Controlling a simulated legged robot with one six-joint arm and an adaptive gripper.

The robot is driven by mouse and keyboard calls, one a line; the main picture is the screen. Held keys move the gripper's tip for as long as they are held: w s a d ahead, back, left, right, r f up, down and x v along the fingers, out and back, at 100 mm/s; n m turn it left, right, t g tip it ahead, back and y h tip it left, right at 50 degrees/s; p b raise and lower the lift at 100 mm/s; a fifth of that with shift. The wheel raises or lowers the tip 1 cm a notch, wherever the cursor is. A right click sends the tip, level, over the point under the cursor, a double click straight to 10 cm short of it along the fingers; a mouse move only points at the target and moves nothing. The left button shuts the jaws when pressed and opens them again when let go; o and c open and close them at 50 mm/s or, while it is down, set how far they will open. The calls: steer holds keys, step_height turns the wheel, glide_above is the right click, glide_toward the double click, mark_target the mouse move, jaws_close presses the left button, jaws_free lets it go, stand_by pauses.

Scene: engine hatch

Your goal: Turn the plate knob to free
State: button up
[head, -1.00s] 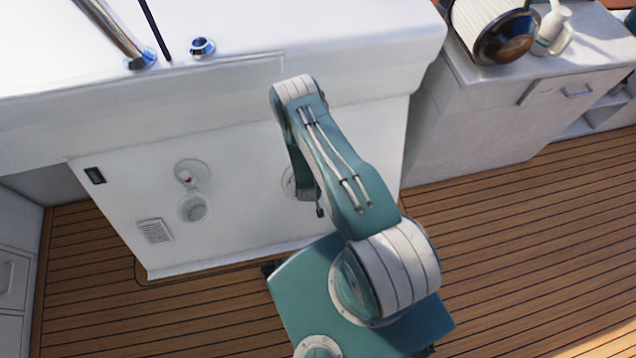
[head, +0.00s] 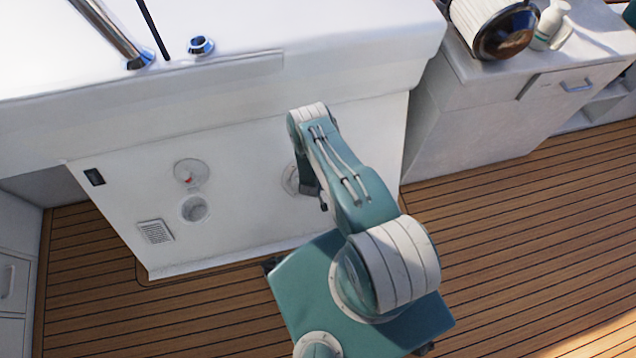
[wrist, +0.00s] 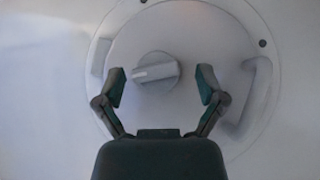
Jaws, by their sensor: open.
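The plate knob (wrist: 156,72) is a small grey knob with a raised grip bar, at the middle of a round plate (wrist: 190,35) in the wrist view. The bar lies nearly level, tilted slightly up to the right. My gripper (wrist: 160,86) is open, with one finger on each side of the knob in the picture. I cannot tell how far the fingertips are from the plate. In the head view part of the round plate (head: 290,180) shows at the left of my arm; the knob and gripper are hidden there.
The plate sits in a white panel (head: 240,220). A white overhang (head: 230,85) juts above. Wooden deck (head: 520,240) lies clear at right.

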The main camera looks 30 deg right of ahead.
steer(key=shift+w+d+f, duration=0.1)
steer(key=shift+d+f, duration=0.2)
steer(key=shift+d, duration=0.05)
steer(key=shift+a, duration=0.1)
steer(key=shift+c, duration=0.9)
steer(key=c, duration=0.9)
steer(key=shift+c, duration=0.2)
steer(key=shift+m+y, duration=1.6)
steer(key=shift+y, duration=0.4)
steer(key=o, duration=1.1)
